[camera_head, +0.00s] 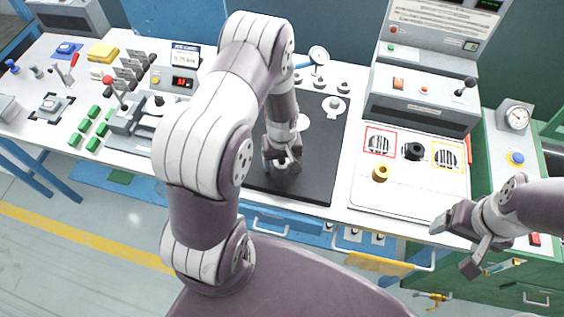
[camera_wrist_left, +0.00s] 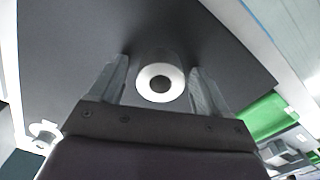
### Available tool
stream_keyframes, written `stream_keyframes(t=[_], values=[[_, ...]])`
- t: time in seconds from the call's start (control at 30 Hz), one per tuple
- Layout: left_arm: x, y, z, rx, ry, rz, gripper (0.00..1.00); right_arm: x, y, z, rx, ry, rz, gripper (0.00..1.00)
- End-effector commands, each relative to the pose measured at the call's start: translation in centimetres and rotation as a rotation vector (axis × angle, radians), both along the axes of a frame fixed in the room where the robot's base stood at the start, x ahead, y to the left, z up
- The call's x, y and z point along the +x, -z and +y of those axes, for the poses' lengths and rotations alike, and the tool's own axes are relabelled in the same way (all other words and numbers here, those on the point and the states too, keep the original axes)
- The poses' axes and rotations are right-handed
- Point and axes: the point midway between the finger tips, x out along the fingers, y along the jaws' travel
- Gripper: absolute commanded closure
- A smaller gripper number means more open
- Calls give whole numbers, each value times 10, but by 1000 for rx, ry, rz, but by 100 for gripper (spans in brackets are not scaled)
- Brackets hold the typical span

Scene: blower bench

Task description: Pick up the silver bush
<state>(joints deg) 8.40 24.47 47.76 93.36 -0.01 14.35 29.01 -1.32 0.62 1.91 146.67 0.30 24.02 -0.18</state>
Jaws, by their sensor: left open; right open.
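The silver bush is a short round piece with a pale ring end and a dark hole. In the left wrist view, the bush (camera_wrist_left: 146,84) stands between the two fingers of my left gripper, with the jaws apart around it. In the head view, my left gripper (camera_head: 281,163) points down over the dark mat (camera_head: 313,186), and the bush is mostly hidden by its fingers. My right gripper (camera_head: 455,246) is open and empty at the right, in front of the bench edge.
A white panel (camera_head: 372,203) with a brass ring (camera_head: 381,173) and a black knob (camera_head: 413,151) lies to the right. A control box (camera_head: 420,95) stands behind it. Several levers and green blocks (camera_head: 92,143) fill the left. The mat's front right is clear.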

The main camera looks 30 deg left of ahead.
Motion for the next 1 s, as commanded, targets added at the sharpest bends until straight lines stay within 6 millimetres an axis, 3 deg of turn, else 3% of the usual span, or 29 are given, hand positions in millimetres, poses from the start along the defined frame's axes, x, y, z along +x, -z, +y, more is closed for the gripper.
stream_keyframes(t=[0.07,0.27,0.63,0.87,1.0], values=[[0,0,0,0,0,0,23,0,0,0,0,0,0,19],[0,0,0,-1,0,1,88,0,0,0,0,0,0,19],[1,-6,0,1,0,-1,90,0,1,0,0,0,0,19],[1,-42,0,0,0,-5,90,0,7,0,0,0,0,19],[-24,-60,-21,0,5,-1,90,0,10,0,0,0,0,19]])
